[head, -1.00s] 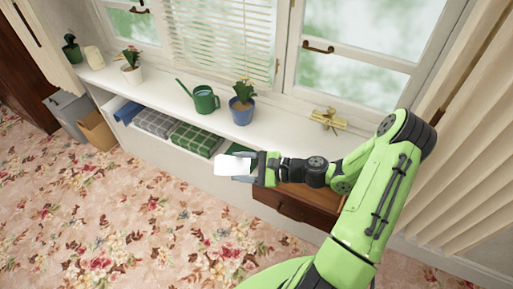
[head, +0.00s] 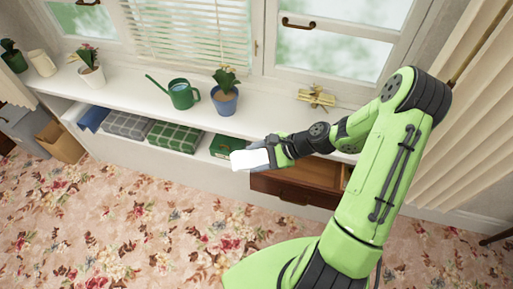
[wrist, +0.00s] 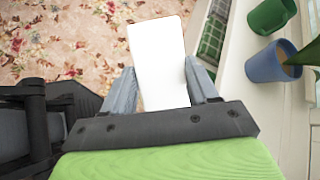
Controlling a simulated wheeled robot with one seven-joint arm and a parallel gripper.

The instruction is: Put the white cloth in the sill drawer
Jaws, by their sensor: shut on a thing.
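The white cloth (head: 250,159) is a folded white block held out in front of my gripper (head: 270,153). In the wrist view the cloth (wrist: 160,60) stands between the two grey fingers of my gripper (wrist: 165,88), which are shut on it. The sill drawer (head: 300,176) is brown wood and pulled open under the right part of the sill. My gripper and the cloth are at the drawer's left end, above it or in front of it; I cannot tell the exact height. My arm covers part of the drawer, and its inside is only partly seen.
The white sill (head: 250,122) carries a green watering can (head: 182,95), a blue pot with a plant (head: 225,100) and a gold-ribboned item (head: 316,97). Folded green checked cloth (head: 175,136) lies in the shelf below. A cardboard box (head: 60,142) stands at left. The flowered carpet is clear.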

